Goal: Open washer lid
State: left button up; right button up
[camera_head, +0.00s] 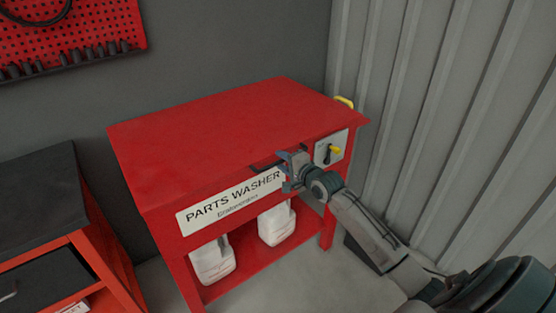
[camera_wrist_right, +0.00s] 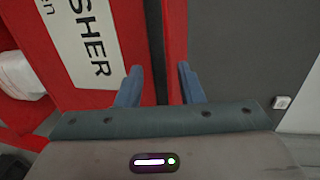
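The red parts washer (camera_head: 160,215) stands against the back wall in the head view. Its flat red lid (camera_head: 235,120) is down. A dark handle-like piece (camera_head: 264,167) shows at the lid's front edge, partly hidden by my right gripper (camera_head: 284,169). That gripper is at the front edge, just right of the washer's label. In the right wrist view the gripper (camera_wrist_right: 160,68) has its fingers apart, with the lid's red edge (camera_wrist_right: 175,35) beyond the gap between them. I cannot tell whether they touch it. My left gripper is not in view.
A control panel (camera_head: 331,148) with a yellow-topped switch is right of my gripper. White jugs (camera_head: 277,225) stand on the washer's lower shelf. A black-topped red cabinet (camera_head: 40,195) is at left. A corrugated wall (camera_head: 440,100) bounds the right. Space above the lid is clear.

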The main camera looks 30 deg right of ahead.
jog(key=shift+x, duration=1.45)
jog(key=shift+c, duration=0.2)
jog(key=shift+s+f, duration=0.1)
grip_shut()
